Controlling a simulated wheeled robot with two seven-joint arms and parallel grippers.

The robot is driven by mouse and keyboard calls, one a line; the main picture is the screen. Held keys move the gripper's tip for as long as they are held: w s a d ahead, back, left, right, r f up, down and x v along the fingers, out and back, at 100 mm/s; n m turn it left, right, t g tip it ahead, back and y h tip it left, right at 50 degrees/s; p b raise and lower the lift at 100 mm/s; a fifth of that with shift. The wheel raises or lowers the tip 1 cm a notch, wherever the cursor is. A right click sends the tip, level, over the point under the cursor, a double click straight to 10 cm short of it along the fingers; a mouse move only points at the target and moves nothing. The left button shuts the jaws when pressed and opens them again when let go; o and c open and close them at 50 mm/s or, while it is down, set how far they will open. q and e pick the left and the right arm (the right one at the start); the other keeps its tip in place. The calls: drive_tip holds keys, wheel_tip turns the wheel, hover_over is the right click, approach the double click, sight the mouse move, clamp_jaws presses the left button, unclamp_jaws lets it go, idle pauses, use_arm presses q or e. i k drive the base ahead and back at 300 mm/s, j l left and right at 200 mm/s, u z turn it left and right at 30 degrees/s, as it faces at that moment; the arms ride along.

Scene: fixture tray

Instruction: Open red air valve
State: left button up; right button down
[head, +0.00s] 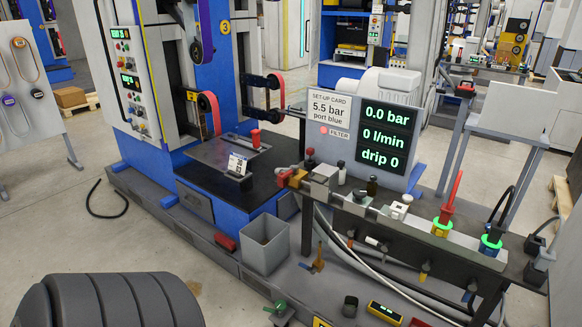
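A bench on the right carries a row of air fittings. A red handle (285,178) sits on a brass-coloured fitting at the bench's left end. A tall red upright piece (453,190) rises from a fitting with a green glowing ring at the right. I cannot tell for sure which of these is the red air valve. The display panel (387,135) behind reads 0.0 bar, 0 l/min and drip 0. A set-up card (331,113) reads 5.5 bar, port blue. Neither of my grippers shows in the head view.
A second green-ringed fitting (491,240) with a black hose stands at the bench's right end. A grey open bin (266,243) stands left of the bench. Hoses and small parts lie below the bench. A blue machine (150,145) stands at the left.

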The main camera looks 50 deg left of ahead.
sight(295, 170)
drive_tip(key=u, duration=1.5)
